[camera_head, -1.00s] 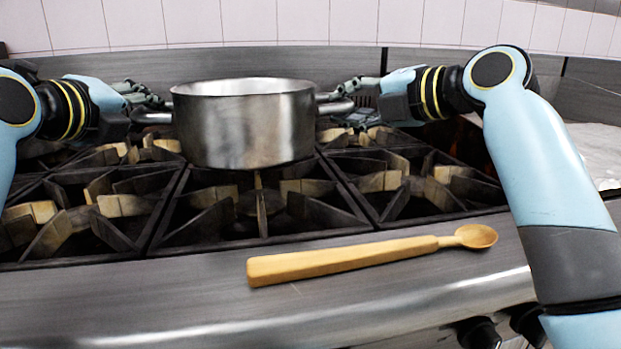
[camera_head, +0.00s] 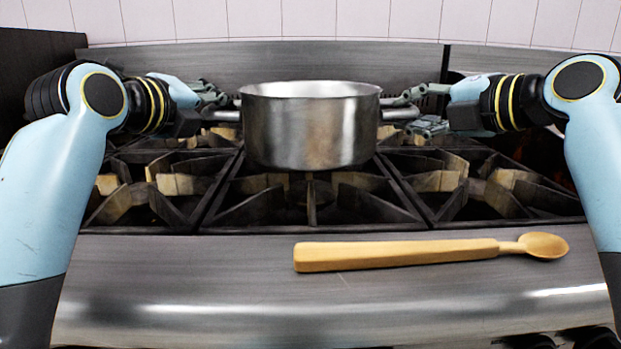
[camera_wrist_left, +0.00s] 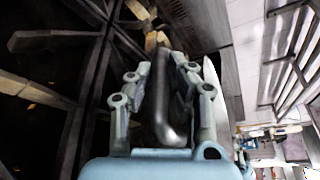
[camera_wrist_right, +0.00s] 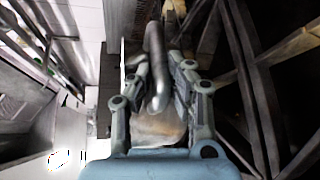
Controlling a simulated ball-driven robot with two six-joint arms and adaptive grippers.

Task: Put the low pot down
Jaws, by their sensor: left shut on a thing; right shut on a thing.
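The low pot (camera_head: 312,130) is a wide steel pot, upright over the middle of the stove grates (camera_head: 310,205). I cannot tell whether its base touches the grates or hangs just above them. My left gripper (camera_head: 222,103) is shut on the pot's left handle, and the bent steel handle (camera_wrist_left: 168,115) lies between its fingers in the left wrist view. My right gripper (camera_head: 405,105) is shut on the right handle, which shows between the fingers in the right wrist view (camera_wrist_right: 155,65). The pot's inside is mostly hidden by its wall.
A wooden spoon (camera_head: 400,254) lies on the steel front ledge (camera_head: 180,275), in front of the grates. Bare grates lie left and right of the pot. A steel backsplash (camera_head: 300,60) and tiled wall stand behind. Stove knobs sit below the front edge.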

